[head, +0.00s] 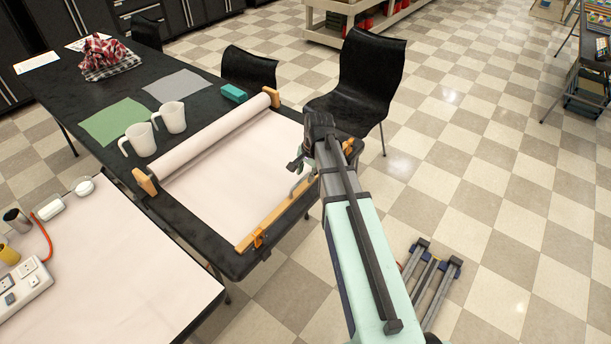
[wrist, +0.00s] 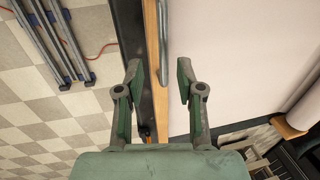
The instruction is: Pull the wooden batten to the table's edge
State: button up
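The wooden batten (head: 272,219) lies along the front end of a pale paper sheet (head: 225,185), close to the black table's edge (head: 238,268).
The paper runs from a roll (head: 212,137) with wooden end brackets. An orange clamp (head: 258,238) sits at the batten's near end. A black chair (head: 365,80) is beside the table.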

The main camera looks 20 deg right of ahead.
notch_tip(320, 180, up, 10)
jog(key=s+d, duration=0.1)
jog(key=shift+s, duration=0.35)
jog(key=shift+f, duration=0.1)
